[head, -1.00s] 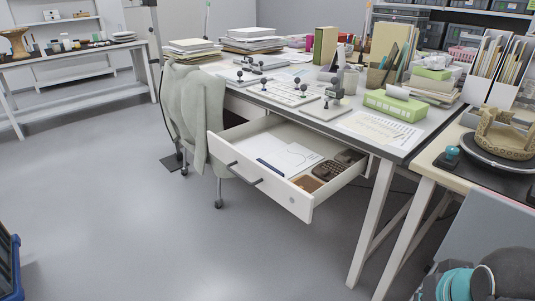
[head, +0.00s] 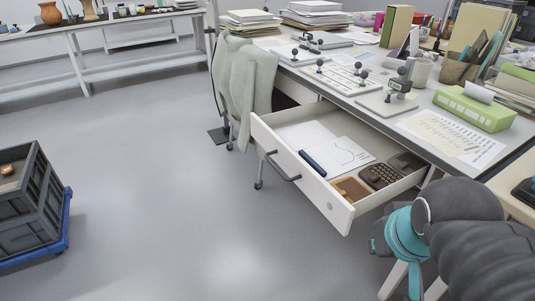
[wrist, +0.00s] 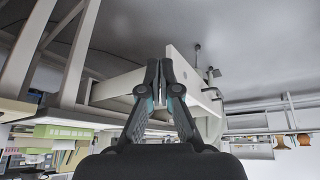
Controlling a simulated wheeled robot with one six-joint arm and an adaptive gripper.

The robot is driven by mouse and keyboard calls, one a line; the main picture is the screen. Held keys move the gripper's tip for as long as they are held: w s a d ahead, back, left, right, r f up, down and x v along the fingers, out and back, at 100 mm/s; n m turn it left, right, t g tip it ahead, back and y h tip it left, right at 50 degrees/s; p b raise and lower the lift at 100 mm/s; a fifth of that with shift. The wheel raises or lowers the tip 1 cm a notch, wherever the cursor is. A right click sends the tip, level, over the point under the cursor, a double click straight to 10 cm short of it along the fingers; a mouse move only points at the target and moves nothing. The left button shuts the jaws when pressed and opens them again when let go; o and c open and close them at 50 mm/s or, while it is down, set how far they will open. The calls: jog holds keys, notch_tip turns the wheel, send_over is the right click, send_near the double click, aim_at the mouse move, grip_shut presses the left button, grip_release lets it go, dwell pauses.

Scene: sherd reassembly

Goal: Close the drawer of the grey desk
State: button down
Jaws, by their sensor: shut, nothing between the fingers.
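The grey desk (head: 440,104) stands at the right in the head view, with its white drawer (head: 312,188) pulled well out. The drawer front carries a dark bar handle (head: 283,170). Inside lie white papers (head: 345,150), a dark blue bar-shaped item, a brown box and a dark calculator-like device (head: 380,175). In the wrist view, which looks upside down, my gripper (wrist: 160,68) is shut and empty. A pale panel, seemingly the drawer front (wrist: 182,66), shows just beyond the fingertips; I cannot tell whether they touch. My fingers do not show clearly in the head view.
A pale-draped chair (head: 245,75) stands at the desk's left, close to the drawer. A grey crate on a blue base (head: 50,225) is at the far left. The desk top holds papers, stands and a green box (head: 473,106). Floor before the drawer is clear.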

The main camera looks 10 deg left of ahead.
jog(key=w+a+r+n+g+h+b, duration=0.2)
jog(key=w+a+r+n, duration=0.1)
jog(key=w+a+n, duration=0.85)
jog(key=w+a+r+n+g+h+b, duration=0.1)
jog(key=w+a+r+n+h, duration=0.15)
jog(key=w+a+n, duration=0.95)
jog(key=b, duration=0.2)
send_over(298, 171)
jog(key=s+a, duration=0.1)
jog(key=a, duration=0.1)
jog(key=shift+n+y, duration=0.35)
jog(key=shift+y, duration=0.1)
jog(key=shift+s+f, duration=0.1)
jog(key=shift+f, duration=4.25)
jog(key=shift+d, duration=0.15)
